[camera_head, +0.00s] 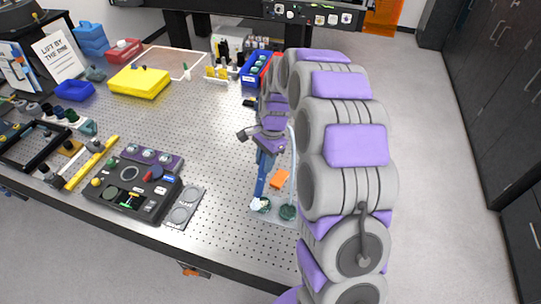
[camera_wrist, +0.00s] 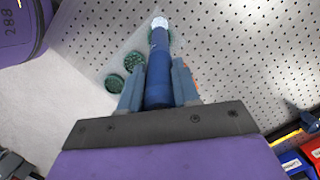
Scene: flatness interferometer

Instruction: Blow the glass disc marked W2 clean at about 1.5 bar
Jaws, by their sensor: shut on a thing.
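My gripper (camera_head: 268,148) is shut on a blue pen-like blower (camera_head: 262,178) with a white tip. In the wrist view the blower (camera_wrist: 158,88) lies between the two grey fingers and points away from me, white tip (camera_wrist: 159,23) at its end. Dark green discs (camera_head: 288,212) lie on a pale sheet or tray (camera_head: 268,221) near the table's front edge. The wrist view shows two discs apart from the tip, one disc (camera_wrist: 114,84) and another (camera_wrist: 134,61), and one disc (camera_wrist: 171,38) partly hidden behind the tip. No W2 mark or pressure reading is legible.
An orange piece (camera_head: 279,179) lies beside the blower. A black box with knobs (camera_head: 115,205) and a grey plate with two round recesses (camera_head: 183,208) stand to the left. A yellow box (camera_head: 140,82) sits farther back. The perforated table (camera_head: 200,130) is clear mid-left.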

